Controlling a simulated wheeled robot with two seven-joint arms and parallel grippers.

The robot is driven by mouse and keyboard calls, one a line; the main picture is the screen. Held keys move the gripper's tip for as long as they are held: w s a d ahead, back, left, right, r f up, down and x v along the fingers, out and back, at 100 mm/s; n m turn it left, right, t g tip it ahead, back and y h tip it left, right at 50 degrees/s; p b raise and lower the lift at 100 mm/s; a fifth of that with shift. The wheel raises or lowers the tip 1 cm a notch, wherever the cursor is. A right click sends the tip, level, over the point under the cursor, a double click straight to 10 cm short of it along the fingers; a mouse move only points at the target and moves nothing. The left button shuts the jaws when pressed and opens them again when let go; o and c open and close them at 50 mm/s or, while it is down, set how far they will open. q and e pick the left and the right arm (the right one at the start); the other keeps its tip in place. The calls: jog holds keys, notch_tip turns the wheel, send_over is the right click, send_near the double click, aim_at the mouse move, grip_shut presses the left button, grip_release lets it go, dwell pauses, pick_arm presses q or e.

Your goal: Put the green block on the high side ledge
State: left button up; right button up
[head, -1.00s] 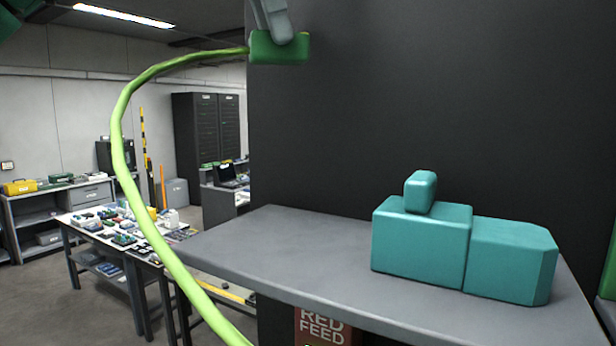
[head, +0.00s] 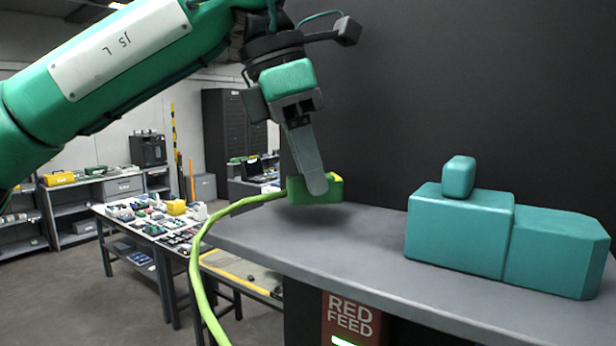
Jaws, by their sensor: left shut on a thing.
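The green block (head: 327,191), with a yellow-green cable (head: 203,272) attached at its left, is held in my left gripper (head: 316,188). The gripper points down and is shut on the block. The block is at the left part of the grey ledge (head: 375,266), low over its surface. A small dark patch shows on the ledge under it; I cannot tell whether it touches. One finger covers part of the block's front. My right gripper is not in view.
Teal blocks (head: 458,231) stand on the right of the ledge, with a small teal piece (head: 458,177) on top. A dark wall (head: 450,80) rises behind. A red feed sign (head: 351,317) is below the front edge. The ledge between the green block and teal blocks is clear.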

pick_arm(q)
notch_tip(320, 180, down, 2)
jog(key=shift+s+a+f, duration=0.1)
jog(key=shift+f, duration=0.2)
jog(key=o, duration=1)
jog(key=shift+r, duration=0.15)
